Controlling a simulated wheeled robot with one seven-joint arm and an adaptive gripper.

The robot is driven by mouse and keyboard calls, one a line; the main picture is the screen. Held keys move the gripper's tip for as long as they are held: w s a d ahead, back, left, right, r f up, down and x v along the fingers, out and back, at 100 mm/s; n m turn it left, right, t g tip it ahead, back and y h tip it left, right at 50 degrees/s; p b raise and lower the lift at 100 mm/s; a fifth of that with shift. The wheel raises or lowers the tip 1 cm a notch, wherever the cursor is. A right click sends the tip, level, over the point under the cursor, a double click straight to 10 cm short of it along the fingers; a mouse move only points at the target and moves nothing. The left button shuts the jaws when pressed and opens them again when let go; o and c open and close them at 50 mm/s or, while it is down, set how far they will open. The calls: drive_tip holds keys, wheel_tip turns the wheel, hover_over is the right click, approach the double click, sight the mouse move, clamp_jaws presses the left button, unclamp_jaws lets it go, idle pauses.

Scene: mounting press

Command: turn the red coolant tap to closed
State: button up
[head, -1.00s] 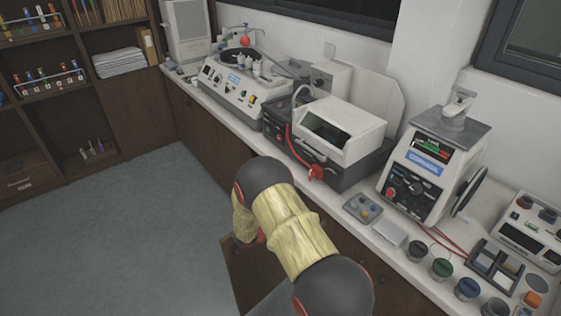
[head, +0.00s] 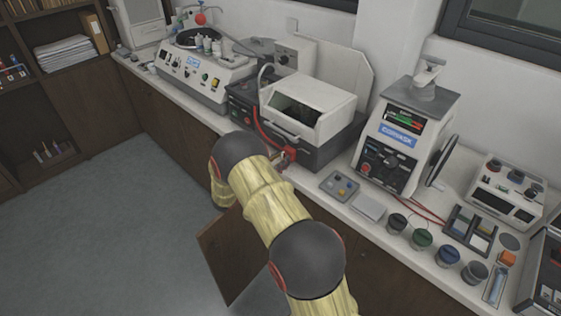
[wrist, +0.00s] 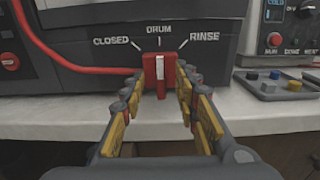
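The red coolant tap (wrist: 160,72), with a white stripe on its front, stands upright on the grey front of the machine in the wrist view. Its handle points up at the DRUM label (wrist: 159,29); the CLOSED label (wrist: 111,42) is to the left and RINSE to the right. My gripper (wrist: 159,84) is open, one finger on each side of the tap, tips close to it; contact cannot be told. In the head view the tap (head: 290,153) is small and partly blocked at the counter's front edge.
A red hose (wrist: 75,60) runs left of the tap. The white-lidded machine (head: 308,104) stands above it. To the right are a tray with colored knobs (head: 340,186), a control unit (head: 395,150) and several jars (head: 421,239). The floor at left is clear.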

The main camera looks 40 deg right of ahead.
drive_tip(key=shift+d, duration=0.45)
drive_tip(key=c, duration=0.8)
clamp_jaws()
